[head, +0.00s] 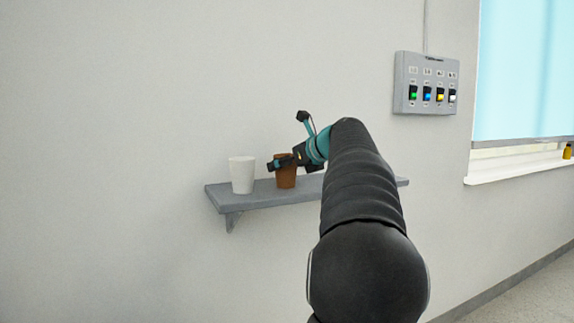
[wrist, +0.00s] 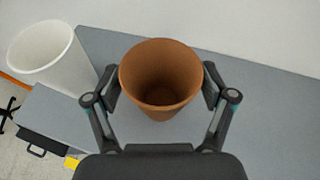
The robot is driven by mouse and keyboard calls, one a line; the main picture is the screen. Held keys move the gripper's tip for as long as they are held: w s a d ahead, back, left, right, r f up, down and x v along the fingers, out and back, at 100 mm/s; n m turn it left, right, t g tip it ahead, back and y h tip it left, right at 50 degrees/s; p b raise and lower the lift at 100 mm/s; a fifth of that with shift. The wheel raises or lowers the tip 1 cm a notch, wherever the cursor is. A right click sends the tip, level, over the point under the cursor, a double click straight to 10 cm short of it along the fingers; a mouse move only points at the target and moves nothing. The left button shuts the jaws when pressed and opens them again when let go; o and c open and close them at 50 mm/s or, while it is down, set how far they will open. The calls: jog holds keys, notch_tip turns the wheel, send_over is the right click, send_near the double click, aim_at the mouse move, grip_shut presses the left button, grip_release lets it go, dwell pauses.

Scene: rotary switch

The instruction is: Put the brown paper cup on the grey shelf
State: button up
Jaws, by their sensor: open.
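The brown paper cup (head: 286,181) stands upright on the grey shelf (head: 262,196) in the head view. In the wrist view the cup (wrist: 160,85) is seen from above, empty, resting on the grey shelf surface (wrist: 265,110). My gripper (head: 285,162) is at the cup's upper part in the head view. In the wrist view my gripper (wrist: 160,87) is open, with one finger on each side of the cup. The fingers are very close to the cup's sides; I cannot tell whether they touch it.
A white cup (head: 242,174) stands left of the brown cup, near the shelf's left end; it also shows in the wrist view (wrist: 50,58). A switch panel (head: 427,83) hangs on the wall at the upper right. The shelf right of the brown cup is bare in the wrist view.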

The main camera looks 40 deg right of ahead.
jog(key=shift+r, duration=0.2)
jog(key=v, duration=1.2)
jog(key=shift+f, duration=0.1)
jog(key=s+a+f+n+g, duration=0.1)
jog(key=a+f+n+g, duration=0.1)
jog(key=a+f+n, duration=0.55)
jog(key=s+a+f+n+g+y, duration=0.1)
jog(key=s+a+f+n, duration=0.2)
jog(key=a, duration=0.7)
jog(key=a+f+n+g, duration=0.2)
jog(key=a+f+n, duration=0.4)
jog(key=a, duration=0.3)
jog(key=s+a+f+n+g, duration=0.1)
jog(key=s+a+f+n, duration=0.4)
jog(key=s+f+n, duration=0.2)
jog(key=s+a+f+n+g+h, duration=0.1)
jog(key=s+a+f+n, duration=0.4)
jog(key=s+f+n, duration=0.3)
notch_tip(320, 180, down, 3)
jog(key=n, duration=0.3)
jog(key=shift+s+f+g, duration=0.2)
jog(key=shift+f+g, duration=0.05)
jog(key=shift+g, duration=0.15)
jog(key=shift+n, duration=0.25)
